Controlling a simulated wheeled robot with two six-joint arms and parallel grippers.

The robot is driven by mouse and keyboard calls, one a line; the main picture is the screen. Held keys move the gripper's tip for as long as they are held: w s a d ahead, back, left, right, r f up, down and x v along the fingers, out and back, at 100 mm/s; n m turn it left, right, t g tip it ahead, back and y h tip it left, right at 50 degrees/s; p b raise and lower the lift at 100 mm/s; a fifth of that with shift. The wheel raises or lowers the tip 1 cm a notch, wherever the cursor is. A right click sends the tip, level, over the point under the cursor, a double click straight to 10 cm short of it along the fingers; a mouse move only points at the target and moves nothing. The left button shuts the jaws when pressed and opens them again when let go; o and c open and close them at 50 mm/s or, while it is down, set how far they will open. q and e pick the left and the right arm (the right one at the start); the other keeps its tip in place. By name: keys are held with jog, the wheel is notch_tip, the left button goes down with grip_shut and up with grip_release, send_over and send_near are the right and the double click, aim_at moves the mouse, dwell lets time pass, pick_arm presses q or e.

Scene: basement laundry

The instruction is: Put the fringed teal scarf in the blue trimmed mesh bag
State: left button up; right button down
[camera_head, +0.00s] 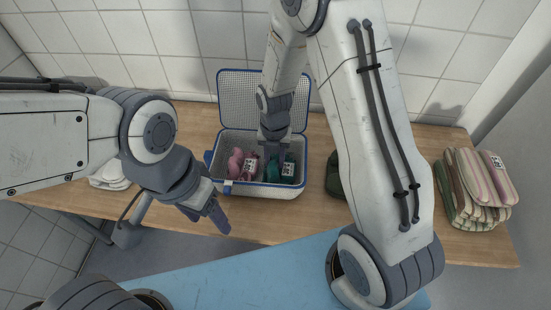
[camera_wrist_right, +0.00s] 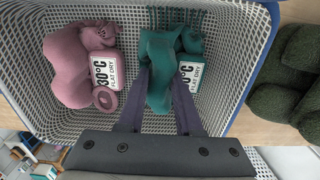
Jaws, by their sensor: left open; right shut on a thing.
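The blue trimmed mesh bag (camera_head: 232,105) stands on the wooden table with its lid open toward the wall. The teal scarf (camera_head: 273,169) is inside the bag, on its right side. It also shows in the right wrist view (camera_wrist_right: 156,55), bunched, with a white "30°C flat dry" tag beside it. My left gripper (camera_head: 210,218) is open and empty, in front of the bag to the left.
A pink knitted item (camera_wrist_right: 68,65) with a similar tag lies in the left side of the bag. A dark green item (camera_head: 333,178) lies just right of the bag. Striped folded cloths (camera_head: 472,190) are stacked at the right. A white folded cloth (camera_head: 108,180) lies at the left.

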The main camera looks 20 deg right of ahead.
aim_at(275, 158)
jog(key=c, duration=0.6)
grip_release()
jog(key=shift+f, duration=0.1)
notch_tip(275, 158, up, 12)
jog(key=s+a+r+m, duration=0.2)
jog(key=s+m, duration=0.5)
jog(key=m, duration=0.1)
jog(key=s+a+r+m, duration=0.3)
jog(key=s+m, duration=0.4)
jog(key=m, duration=0.1)
jog(key=s+a+r+m+y, duration=0.1)
jog(key=s+a+r+m, duration=0.1)
jog(key=s+m, duration=0.5)
jog(key=shift+s+a+r+m, duration=0.2)
jog(key=shift+s+a+m, duration=0.2)
jog(key=shift+m, duration=0.2)
jog(key=shift+r+p, duration=0.1)
jog(key=shift+p, duration=0.2)
